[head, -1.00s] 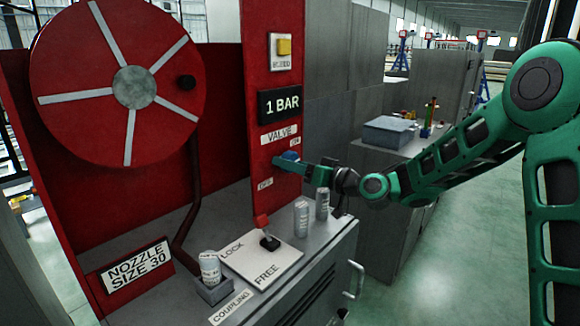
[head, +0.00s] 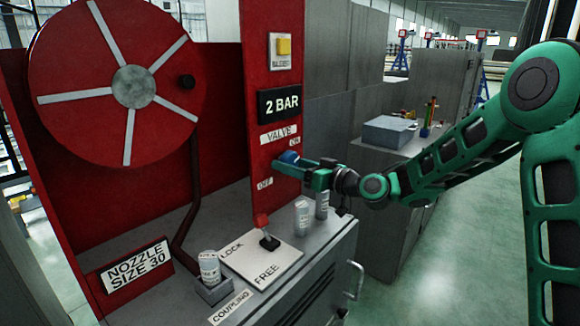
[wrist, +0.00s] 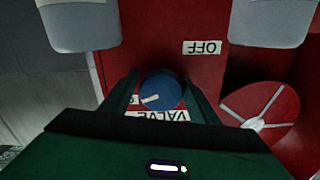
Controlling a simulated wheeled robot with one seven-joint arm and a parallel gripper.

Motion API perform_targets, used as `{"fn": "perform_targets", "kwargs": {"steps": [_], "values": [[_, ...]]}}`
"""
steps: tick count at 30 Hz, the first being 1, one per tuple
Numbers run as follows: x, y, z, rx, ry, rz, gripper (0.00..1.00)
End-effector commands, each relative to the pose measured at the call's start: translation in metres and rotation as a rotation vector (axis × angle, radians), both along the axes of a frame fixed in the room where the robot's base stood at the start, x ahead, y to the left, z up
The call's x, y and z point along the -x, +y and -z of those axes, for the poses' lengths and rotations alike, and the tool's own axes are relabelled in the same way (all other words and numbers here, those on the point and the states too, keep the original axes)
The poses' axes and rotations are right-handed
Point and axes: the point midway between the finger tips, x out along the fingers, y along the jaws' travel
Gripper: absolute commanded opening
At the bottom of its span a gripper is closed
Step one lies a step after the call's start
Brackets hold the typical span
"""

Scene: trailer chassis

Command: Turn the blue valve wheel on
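The blue valve wheel (head: 288,157) is on the red panel (head: 262,110), between the ON label (head: 295,141) above and the OFF label (head: 265,184) below. My gripper (head: 300,161) reaches it from the right. In the wrist view, the blue wheel (wrist: 168,90) with a white mark sits between my gripper's two fingers (wrist: 162,80), which appear to press on its sides. The OFF label (wrist: 202,47) shows upside down there, and the VALVE label (wrist: 165,116) is partly hidden by my gripper. The display (head: 281,104) reads 2 BAR.
A red hose reel (head: 95,85) is at the left. A lever (head: 268,240) stands on the LOCK/FREE plate (head: 255,268) below. Grey cylinders (head: 302,217) stand on the bench near my gripper. A yellow button (head: 284,47) is above the display.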

Motion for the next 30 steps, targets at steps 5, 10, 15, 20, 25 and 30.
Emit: {"fn": "perform_targets", "kwargs": {"steps": [5, 10, 15, 20, 25, 30], "values": [[0.0, 0.0, -0.001, -0.003, -0.001, 0.0, 0.68], [0.001, 0.0, -0.002, -0.005, -0.002, -0.001, 0.68], [0.008, -0.011, -0.002, -0.006, -0.001, 0.001, 0.68], [0.024, -0.034, -0.002, -0.005, 0.0, 0.003, 0.68], [0.044, -0.059, -0.001, -0.004, 0.001, 0.003, 0.68], [0.058, -0.076, -0.001, -0.003, 0.001, 0.001, 0.68]]}}
